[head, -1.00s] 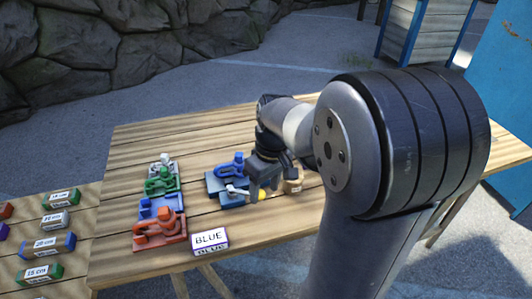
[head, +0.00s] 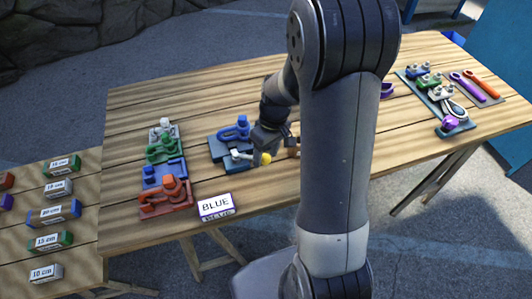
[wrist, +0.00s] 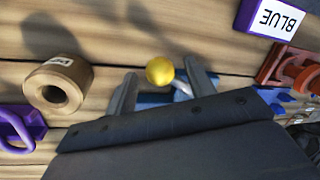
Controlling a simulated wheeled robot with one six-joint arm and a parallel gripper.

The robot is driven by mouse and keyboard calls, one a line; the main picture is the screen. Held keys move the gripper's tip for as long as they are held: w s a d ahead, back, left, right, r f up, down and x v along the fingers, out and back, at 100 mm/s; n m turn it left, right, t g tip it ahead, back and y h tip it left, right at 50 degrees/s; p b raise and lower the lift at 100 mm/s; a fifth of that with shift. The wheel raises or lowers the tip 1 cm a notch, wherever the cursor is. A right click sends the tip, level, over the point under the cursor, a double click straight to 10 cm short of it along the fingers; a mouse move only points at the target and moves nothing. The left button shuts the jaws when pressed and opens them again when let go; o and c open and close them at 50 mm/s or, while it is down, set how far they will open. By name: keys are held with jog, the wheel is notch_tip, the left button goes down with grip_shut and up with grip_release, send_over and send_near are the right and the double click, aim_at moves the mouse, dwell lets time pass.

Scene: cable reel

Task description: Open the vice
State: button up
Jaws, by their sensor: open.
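The vice (head: 216,150) is a dark blue-grey block on the table, with a blue clamp-like piece (head: 236,130) on top. Its pale lever (head: 240,155) ends in a yellow knob (head: 263,159), pointing right. My gripper (head: 266,146) is over the right side of the vice, close to the knob. In the wrist view, my gripper (wrist: 162,84) is open, with one finger on each side of the yellow knob (wrist: 160,71). I cannot tell whether either finger touches it. My gripper's body hides most of the vice there.
A BLUE sign (head: 215,206) stands at the front edge. Coloured clamps (head: 163,173) stand in a row at left. A cardboard roll (wrist: 58,84) is beside the gripper. Tools (head: 475,87) lie at far right. Labelled blocks (head: 54,213) lie on a side table.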

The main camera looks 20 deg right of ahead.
jog(key=shift+f, duration=0.3)
jog(key=shift+c, duration=0.5)
grip_shut()
